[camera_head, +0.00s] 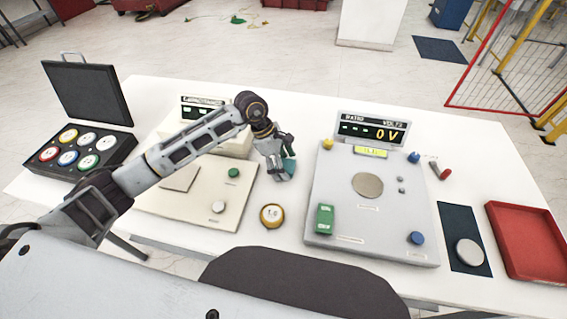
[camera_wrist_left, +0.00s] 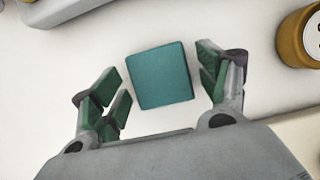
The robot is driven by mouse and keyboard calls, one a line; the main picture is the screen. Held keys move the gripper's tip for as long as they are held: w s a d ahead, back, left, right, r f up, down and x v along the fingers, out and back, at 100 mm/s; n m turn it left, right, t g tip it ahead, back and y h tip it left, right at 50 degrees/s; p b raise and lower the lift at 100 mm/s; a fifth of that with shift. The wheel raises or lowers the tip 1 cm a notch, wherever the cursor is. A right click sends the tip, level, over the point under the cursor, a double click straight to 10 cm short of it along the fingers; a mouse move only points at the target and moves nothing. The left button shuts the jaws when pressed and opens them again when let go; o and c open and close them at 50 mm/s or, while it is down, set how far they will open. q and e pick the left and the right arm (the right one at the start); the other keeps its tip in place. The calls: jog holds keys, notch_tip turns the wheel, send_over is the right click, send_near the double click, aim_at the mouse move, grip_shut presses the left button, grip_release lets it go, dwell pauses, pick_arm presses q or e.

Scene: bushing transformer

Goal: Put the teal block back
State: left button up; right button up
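The teal block (camera_head: 290,166) is partly hidden by my left gripper (camera_head: 281,172) in the head view, in the gap between two panels. In the left wrist view the teal block (camera_wrist_left: 160,77) shows its square face between the fingertips of my left gripper (camera_wrist_left: 163,85). The fingers are open, one on each side of the block, with a narrow gap visible. The block seems to rest on the white surface; I cannot tell its exact height below the fingers. My right gripper is not in view.
A beige panel (camera_head: 188,213) lies left, a grey panel (camera_head: 325,195) with knobs and a 0V display right. A yellow round weight (camera_head: 271,215) stands in front of the gripper. An open black case (camera_head: 75,140) of coloured discs stands far left, a red tray (camera_head: 530,240) far right.

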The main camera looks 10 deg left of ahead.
pick_arm(q)
jog(key=shift+r, duration=0.15)
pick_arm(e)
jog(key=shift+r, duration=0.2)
pick_arm(q)
jog(key=shift+a+r, duration=0.2)
jog(key=shift+r, duration=0.1)
jog(key=b+v, duration=0.1)
jog(key=v, duration=0.4)
jog(key=shift+a+r, duration=0.15)
jog(key=shift+r, duration=0.2)
jog(key=v, duration=0.5)
jog(key=shift+r+b, duration=0.3)
jog(key=shift+b, duration=0.05)
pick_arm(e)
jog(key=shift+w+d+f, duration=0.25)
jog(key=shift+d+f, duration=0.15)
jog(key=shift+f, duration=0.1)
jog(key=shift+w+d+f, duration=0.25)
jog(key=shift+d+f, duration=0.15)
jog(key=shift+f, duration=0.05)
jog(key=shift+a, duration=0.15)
